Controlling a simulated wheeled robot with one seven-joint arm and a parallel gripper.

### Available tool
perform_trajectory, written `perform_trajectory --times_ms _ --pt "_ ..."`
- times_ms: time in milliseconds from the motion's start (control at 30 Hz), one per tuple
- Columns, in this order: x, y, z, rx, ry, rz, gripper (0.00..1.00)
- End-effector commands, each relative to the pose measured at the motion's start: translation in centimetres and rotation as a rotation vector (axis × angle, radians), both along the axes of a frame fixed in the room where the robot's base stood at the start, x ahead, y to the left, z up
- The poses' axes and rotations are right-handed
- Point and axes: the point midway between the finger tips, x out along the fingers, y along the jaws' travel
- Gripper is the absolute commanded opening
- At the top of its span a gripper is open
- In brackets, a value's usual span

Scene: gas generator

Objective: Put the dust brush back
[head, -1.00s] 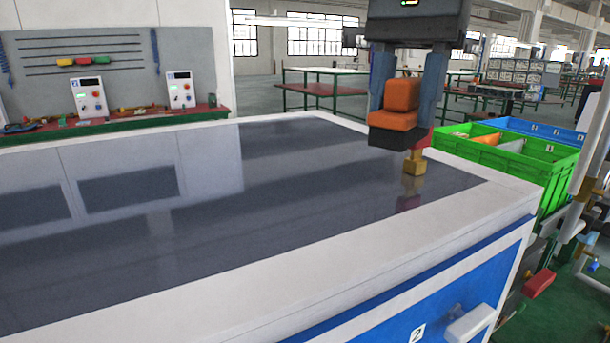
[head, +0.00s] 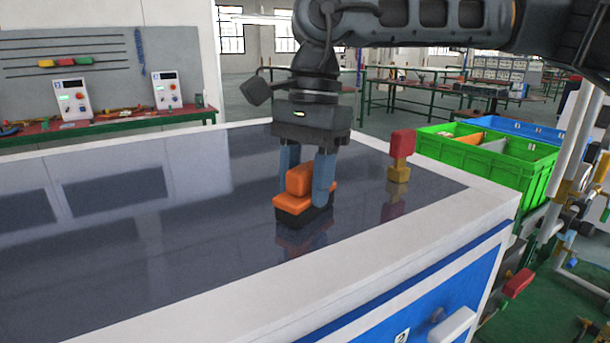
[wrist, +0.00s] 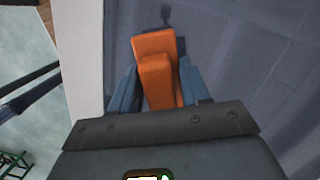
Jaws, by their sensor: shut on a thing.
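The dust brush (head: 296,203) has an orange handle and body and a dark lower part. My gripper (head: 307,188) points down over the dark worktop (head: 200,240), with its blue-grey fingers on both sides of the orange handle, shut on it. The brush is upright and low at the worktop; I cannot tell for sure whether it touches the surface. Its reflection shows just below it. In the wrist view the orange brush (wrist: 158,68) lies between the two fingers.
A red and yellow object (head: 400,157) stands at the right part of the worktop. A green crate (head: 490,155) and a blue crate (head: 525,130) are beyond the right edge. A green-framed bench (head: 110,124) with control boxes is at the back left. The worktop's left part is clear.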

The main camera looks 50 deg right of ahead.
Motion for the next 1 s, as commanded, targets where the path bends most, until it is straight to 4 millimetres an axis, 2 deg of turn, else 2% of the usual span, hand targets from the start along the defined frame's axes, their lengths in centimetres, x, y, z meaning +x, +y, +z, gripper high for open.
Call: perform_trajectory --times_ms 267,300,533,867,1000 --pt "0.0 0.0 -0.2 0.0 -0.001 0.0 0.22" --pt "0.0 0.0 -0.2 0.0 -0.001 0.0 0.48" --pt "0.0 0.0 -0.1 0.0 -0.001 0.0 0.7" --pt "0.0 -0.1 0.2 -0.001 -0.002 -0.001 0.72" --pt "0.1 -0.4 1.7 -0.002 -0.004 -0.003 0.72"
